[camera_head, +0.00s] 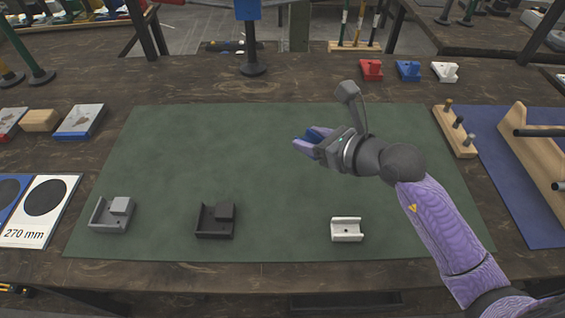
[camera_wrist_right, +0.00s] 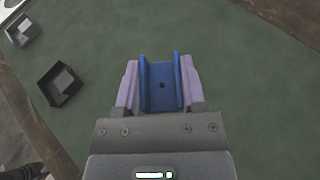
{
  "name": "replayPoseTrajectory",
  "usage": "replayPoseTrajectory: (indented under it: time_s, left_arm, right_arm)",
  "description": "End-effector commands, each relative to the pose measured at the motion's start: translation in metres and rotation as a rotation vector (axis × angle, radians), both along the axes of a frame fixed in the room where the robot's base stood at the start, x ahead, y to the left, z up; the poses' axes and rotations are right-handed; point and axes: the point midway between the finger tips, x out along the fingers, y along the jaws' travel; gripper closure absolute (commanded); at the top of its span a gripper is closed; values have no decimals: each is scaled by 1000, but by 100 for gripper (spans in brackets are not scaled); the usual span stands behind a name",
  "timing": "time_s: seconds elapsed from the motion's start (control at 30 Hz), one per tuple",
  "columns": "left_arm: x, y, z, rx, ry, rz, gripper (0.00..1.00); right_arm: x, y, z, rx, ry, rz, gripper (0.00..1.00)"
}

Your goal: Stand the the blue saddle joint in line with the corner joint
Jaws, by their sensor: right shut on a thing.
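The blue saddle joint (camera_wrist_right: 161,92) is a channel with two upright walls and a hole in its floor. My right gripper (camera_head: 309,142) is shut on it and holds it over the middle of the green mat; in the head view the fingers hide much of it. At the mat's front edge lie a grey joint (camera_head: 111,214) and a black joint (camera_head: 215,220), each with a raised block at one corner. A white saddle-shaped joint (camera_head: 346,230) lies to their right. Which one is the task's corner joint I cannot tell. My left gripper is out of view.
The green mat (camera_head: 240,145) is mostly clear. Red (camera_head: 371,69), blue (camera_head: 408,70) and white (camera_head: 445,72) joints lie behind it. A wooden peg block (camera_head: 455,132) and a wooden stand (camera_head: 535,150) are at right. A "270 mm" card (camera_head: 40,225) lies at left.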

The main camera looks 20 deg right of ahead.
Motion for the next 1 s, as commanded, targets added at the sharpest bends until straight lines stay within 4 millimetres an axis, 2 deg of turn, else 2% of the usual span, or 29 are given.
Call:
replayPoseTrajectory:
  time_s: [0.03,0.17,0.33,0.7,0.73,0.87,1.0]
  left_arm:
    - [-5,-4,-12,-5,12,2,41]
    - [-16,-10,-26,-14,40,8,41]
    - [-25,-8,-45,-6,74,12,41]
    - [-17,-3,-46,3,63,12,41]
    - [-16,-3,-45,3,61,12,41]
    - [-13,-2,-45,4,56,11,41]
    - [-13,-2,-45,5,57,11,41]
  right_arm:
    - [0,0,-21,2,8,-1,100]
    - [0,0,-48,1,8,1,100]
    - [-1,0,-85,1,8,0,100]
    - [-1,0,-86,1,2,1,100]
    - [-1,0,-85,1,2,1,42]
    - [-1,0,-85,0,1,2,14]
    - [-1,0,-85,0,1,2,13]
